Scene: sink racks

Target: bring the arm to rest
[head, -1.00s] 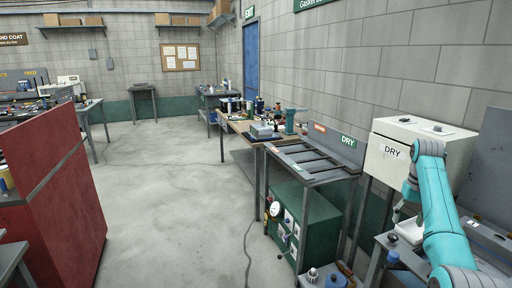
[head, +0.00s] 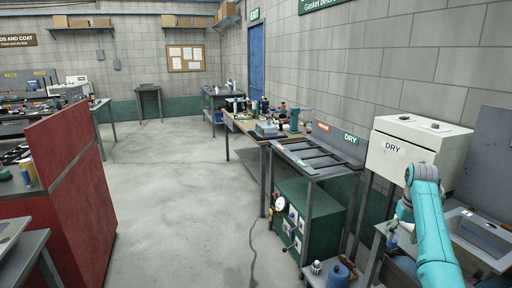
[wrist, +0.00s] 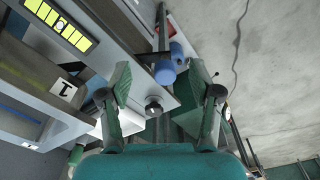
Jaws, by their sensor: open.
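My teal arm rises at the right of the head view and bends over in front of the white DRY cabinet (head: 400,155). My gripper (head: 393,233) hangs at the arm's end, small and partly hidden in that view. In the wrist view my gripper (wrist: 162,88) is open, its two green-padded fingers wide apart. I see nothing held between the fingers. Blue cylindrical items (wrist: 164,73) and a grey round knob-like item (wrist: 154,108) show beyond the gap, apart from the fingers as far as I can tell.
A metal sink (head: 475,240) lies right of my arm. A slatted rack table (head: 310,160) stands left of the cabinet, with a blue container (head: 338,274) low in front. A red partition (head: 70,190) stands at the left. The grey floor (head: 175,190) between is clear.

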